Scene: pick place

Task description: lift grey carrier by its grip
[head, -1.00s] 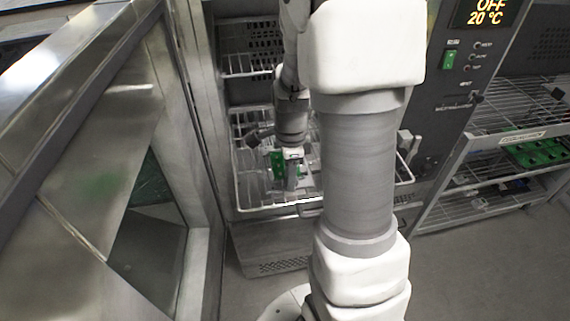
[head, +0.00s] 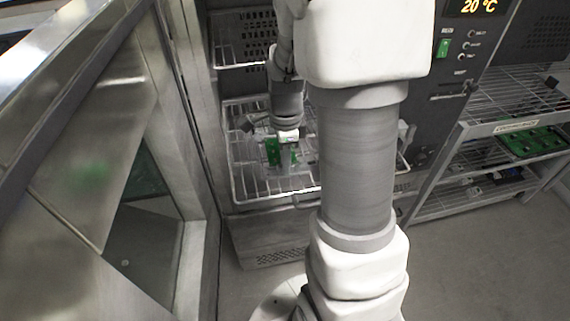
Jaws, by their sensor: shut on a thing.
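My gripper (head: 284,158) is small in the head view, at the end of my arm over the pulled-out wire rack of the oven-like chamber. It is shut on the grey carrier (head: 296,160), which is small and partly hidden by the gripper. A green board (head: 272,152) shows beside the gripper's left side, at the carrier. I cannot tell whether the carrier touches the rack or hangs just above it. The exact hold on its grip is too small to make out.
The wire rack (head: 240,188) has a raised rim around the carrier. An open metal door (head: 110,150) stands close on the left. An upper rack (head: 238,55) is above. A shelf cart (head: 505,128) with a green board (head: 535,142) stands on the right.

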